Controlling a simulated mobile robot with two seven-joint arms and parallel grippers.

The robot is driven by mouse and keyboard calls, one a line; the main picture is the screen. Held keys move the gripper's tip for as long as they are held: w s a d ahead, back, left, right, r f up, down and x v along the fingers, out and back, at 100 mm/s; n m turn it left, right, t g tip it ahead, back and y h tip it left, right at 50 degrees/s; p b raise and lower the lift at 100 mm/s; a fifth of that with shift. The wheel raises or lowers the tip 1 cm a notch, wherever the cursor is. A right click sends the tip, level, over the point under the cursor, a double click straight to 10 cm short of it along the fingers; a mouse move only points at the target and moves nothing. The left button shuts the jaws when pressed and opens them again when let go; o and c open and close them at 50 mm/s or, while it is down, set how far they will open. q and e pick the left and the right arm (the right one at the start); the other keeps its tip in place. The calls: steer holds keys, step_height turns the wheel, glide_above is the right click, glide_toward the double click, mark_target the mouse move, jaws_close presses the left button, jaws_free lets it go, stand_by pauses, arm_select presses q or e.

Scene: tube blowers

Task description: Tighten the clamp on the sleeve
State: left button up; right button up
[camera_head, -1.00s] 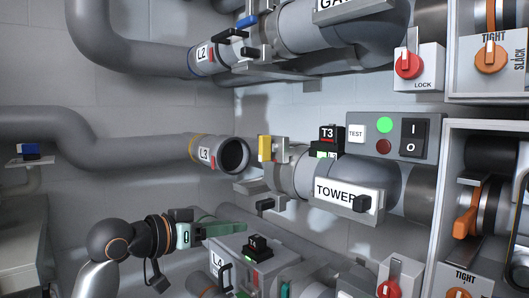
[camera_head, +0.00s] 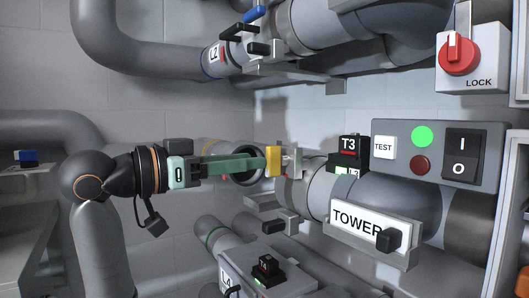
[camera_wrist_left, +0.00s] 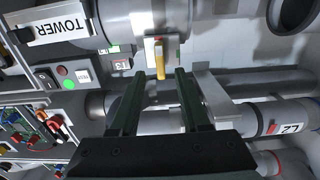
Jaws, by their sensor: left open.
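The sleeve clamp is not clearly visible; only an orange part (camera_head: 522,250) shows at the right edge of the head view, inside a grey box frame (camera_head: 500,215). My left gripper (camera_head: 265,163) reaches right across the open end of pipe L3, its green fingers by a yellow tab (camera_head: 273,160) on the end of the TOWER pipe (camera_head: 322,190). In the left wrist view the gripper (camera_wrist_left: 160,73) is open, with the yellow tab (camera_wrist_left: 160,58) ahead between the fingertips. Contact cannot be told. My right gripper is not in view.
A control panel (camera_head: 434,155) with a green light stands right of block T3 (camera_head: 348,150). A LOCK switch (camera_head: 460,55) is above it. Pipe L2 (camera_head: 215,60) runs above my left arm. The L4 housing (camera_head: 262,275) sits below.

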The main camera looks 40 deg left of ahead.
mark_target(276, 161)
arm_select(q)
steer(key=shift+p+x, duration=0.3)
steer(key=shift+x, duration=1.9)
steer(key=shift+c, duration=0.2)
jaws_close()
